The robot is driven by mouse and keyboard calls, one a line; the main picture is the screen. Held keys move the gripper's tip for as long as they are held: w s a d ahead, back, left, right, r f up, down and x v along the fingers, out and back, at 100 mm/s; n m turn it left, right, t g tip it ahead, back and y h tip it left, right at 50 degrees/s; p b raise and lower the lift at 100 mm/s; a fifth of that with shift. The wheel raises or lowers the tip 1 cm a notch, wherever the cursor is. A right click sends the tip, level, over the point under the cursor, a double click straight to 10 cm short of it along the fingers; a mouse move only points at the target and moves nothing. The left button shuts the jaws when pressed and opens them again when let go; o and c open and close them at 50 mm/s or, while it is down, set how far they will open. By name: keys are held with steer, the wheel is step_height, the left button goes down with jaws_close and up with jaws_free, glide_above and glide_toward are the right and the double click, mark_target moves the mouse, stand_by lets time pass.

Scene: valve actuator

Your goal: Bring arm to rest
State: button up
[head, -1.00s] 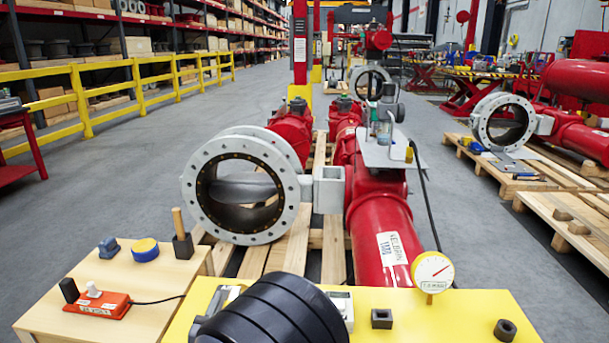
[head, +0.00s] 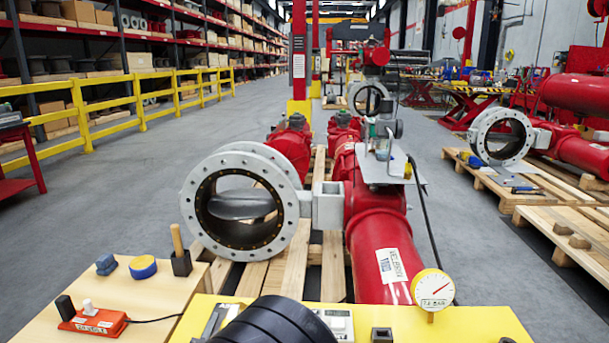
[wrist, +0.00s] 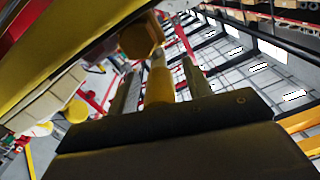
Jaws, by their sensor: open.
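My gripper (wrist: 160,85) shows in the wrist view as two grey fingers standing apart beyond a wide dark body. The fingers are open. A yellow rod-like part (wrist: 158,88) shows between them, with an orange-yellow knob (wrist: 140,38) above it; I cannot tell whether either touches a finger. In the head view my gripper is not visible. Only a black ribbed part of my arm (head: 270,325) shows low at the bottom centre, over the yellow bench top.
A yellow bench (head: 470,322) with a pressure gauge (head: 432,289) is in front. A wooden side table (head: 140,290) holds an orange switch box (head: 92,321). Beyond stands a red valve actuator (head: 378,225) with a grey flanged valve (head: 240,205). Open floor lies left.

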steer(key=s+p, duration=0.2)
steer(key=s, duration=0.8)
steer(key=w+b, duration=0.2)
steer(key=w, duration=0.8)
steer(key=shift+d+f, duration=0.1)
steer(key=shift+w+d+y+b, duration=0.1)
steer(key=shift+w+y+b, duration=0.25)
steer(key=shift+b, duration=0.1)
steer(key=shift+d+n+y, duration=0.15)
steer(key=shift+n+y, duration=0.55)
steer(key=shift+y, duration=0.05)
steer(key=shift+s, duration=0.1)
steer(key=shift+r, duration=0.2)
